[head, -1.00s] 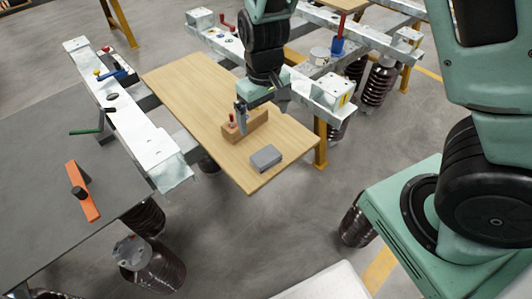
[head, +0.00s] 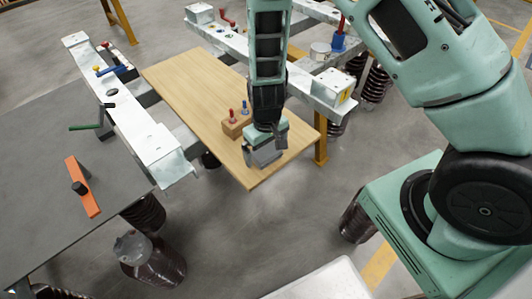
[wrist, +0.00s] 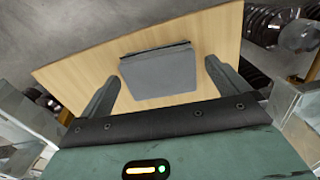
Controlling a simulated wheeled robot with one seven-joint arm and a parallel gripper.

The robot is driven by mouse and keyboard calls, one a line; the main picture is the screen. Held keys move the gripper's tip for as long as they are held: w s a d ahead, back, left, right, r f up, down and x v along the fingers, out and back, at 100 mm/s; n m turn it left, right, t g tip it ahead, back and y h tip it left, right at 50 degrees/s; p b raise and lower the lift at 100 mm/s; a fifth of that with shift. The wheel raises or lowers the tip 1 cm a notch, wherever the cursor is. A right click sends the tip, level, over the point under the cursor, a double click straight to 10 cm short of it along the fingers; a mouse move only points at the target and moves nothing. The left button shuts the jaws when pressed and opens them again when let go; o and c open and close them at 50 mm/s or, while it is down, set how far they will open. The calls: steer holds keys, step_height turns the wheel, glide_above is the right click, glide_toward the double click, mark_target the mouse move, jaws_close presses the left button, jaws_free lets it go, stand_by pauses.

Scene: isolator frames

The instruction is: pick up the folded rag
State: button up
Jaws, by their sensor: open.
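The folded rag (wrist: 160,72) is a flat grey rectangle with a dark fold line along its far edge. It lies on the light wooden board (head: 185,88), near the board's front end. My gripper (wrist: 161,85) is open, with one finger on each side of the rag in the wrist view, and the fingers look apart from it. In the head view my gripper (head: 265,158) is over the rag and hides most of it. I cannot tell the exact height of the fingertips above the board.
A wooden block (head: 236,127) with small red and blue-handled tools stands on the board, just behind and left of my gripper. White metal beams (head: 130,115) flank the board. A grey table (head: 50,170) with an orange tool (head: 82,188) is at left.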

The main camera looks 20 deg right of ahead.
mark_target(266, 151)
steer(key=shift+f, duration=0.5)
steer(key=c, duration=1)
step_height(266, 151, up, 10)
steer(key=shift+r, duration=0.1)
